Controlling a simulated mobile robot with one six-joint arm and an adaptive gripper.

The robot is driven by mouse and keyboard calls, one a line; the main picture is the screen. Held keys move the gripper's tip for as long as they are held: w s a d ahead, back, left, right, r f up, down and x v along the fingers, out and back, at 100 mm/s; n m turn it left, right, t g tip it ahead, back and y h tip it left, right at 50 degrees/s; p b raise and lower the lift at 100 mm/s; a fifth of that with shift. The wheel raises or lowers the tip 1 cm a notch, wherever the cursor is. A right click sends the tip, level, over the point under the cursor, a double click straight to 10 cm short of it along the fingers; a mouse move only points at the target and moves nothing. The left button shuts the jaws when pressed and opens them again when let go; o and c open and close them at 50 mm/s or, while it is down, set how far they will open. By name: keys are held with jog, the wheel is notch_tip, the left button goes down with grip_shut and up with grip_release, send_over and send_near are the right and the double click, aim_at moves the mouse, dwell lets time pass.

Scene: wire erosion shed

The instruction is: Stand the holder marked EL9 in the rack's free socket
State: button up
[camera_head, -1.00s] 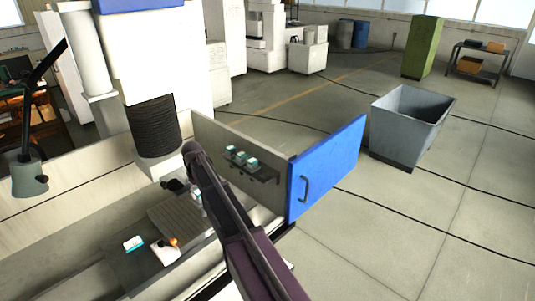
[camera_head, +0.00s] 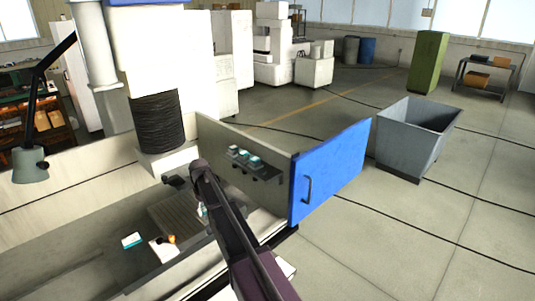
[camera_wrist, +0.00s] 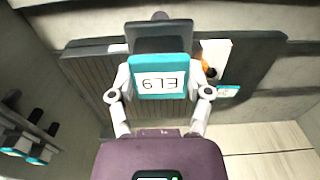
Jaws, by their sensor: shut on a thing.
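The holder marked EL9 (camera_wrist: 160,62) fills the middle of the wrist view, with a teal band, a white label reading upside down and a dark block above. My gripper (camera_wrist: 159,94) is shut on it, one finger at each side. In the head view my gripper (camera_head: 203,211) is over the machine tub, largely hidden by my arm. The rack (camera_head: 266,176) is on the tub's inner wall beside the blue door and bears several teal-and-white holders (camera_head: 242,156). Its right end looks bare. Holders also show at the wrist view's left edge (camera_wrist: 38,157).
A dark ribbed plate (camera_head: 180,220) lies in the tub, below the held holder. The blue door (camera_head: 330,175) stands open at right. A grey bin (camera_head: 408,145) is beyond.

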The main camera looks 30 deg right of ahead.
notch_tip(320, 180, down, 9)
jog(key=b, duration=0.8)
jog(key=shift+f, duration=0.2)
jog(key=shift+s+a, duration=0.1)
jog(key=shift+s, duration=0.05)
